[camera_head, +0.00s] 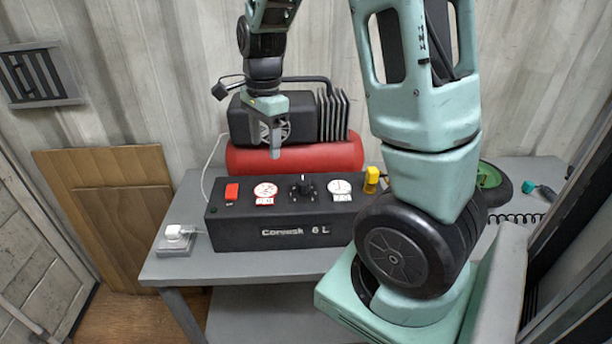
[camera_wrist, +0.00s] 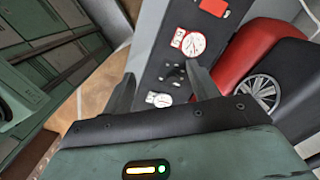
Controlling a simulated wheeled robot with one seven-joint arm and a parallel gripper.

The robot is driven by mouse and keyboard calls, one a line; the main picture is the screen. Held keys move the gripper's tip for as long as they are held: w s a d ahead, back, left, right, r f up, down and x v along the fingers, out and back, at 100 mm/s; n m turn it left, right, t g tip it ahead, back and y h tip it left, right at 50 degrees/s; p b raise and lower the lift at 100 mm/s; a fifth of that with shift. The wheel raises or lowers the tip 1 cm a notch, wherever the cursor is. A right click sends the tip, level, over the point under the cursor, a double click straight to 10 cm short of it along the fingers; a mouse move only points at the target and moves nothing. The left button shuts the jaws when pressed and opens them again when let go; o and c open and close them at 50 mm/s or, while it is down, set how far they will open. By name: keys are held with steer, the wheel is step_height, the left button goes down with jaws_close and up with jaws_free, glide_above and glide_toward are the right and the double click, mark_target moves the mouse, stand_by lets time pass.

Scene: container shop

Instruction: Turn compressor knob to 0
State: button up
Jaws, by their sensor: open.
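The compressor's black control box (camera_head: 240,233) stands on the grey table and is lettered "6 L". Its black knob (camera_head: 303,185) sits on the top face between two round white gauges, the left one (camera_head: 265,190) and the right one (camera_head: 340,187). My gripper (camera_head: 274,140) is above and behind the box, in front of the compressor's motor, apart from the knob. In the wrist view, the open, empty fingers (camera_wrist: 163,92) point toward the panel, with the dark knob (camera_wrist: 174,74) showing between them. The knob's setting is too small to read.
A red switch (camera_head: 231,192) and a yellow connector (camera_head: 371,177) flank the gauges. The red tank (camera_head: 295,157) lies behind the box. A white plug on a grey block (camera_head: 176,236) sits at the left of the grey table (camera_head: 240,264). Wooden boards (camera_head: 120,210) lean on the wall.

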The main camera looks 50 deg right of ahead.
mark_target(303, 181)
steer(key=s+d+m, duration=0.2)
steer(key=d+m, duration=0.5)
steer(key=d, duration=0.4)
steer(key=shift+h, duration=0.3)
step_height(303, 181, down, 17)
steer(key=shift+p, duration=1.2)
steer(key=c, duration=1)
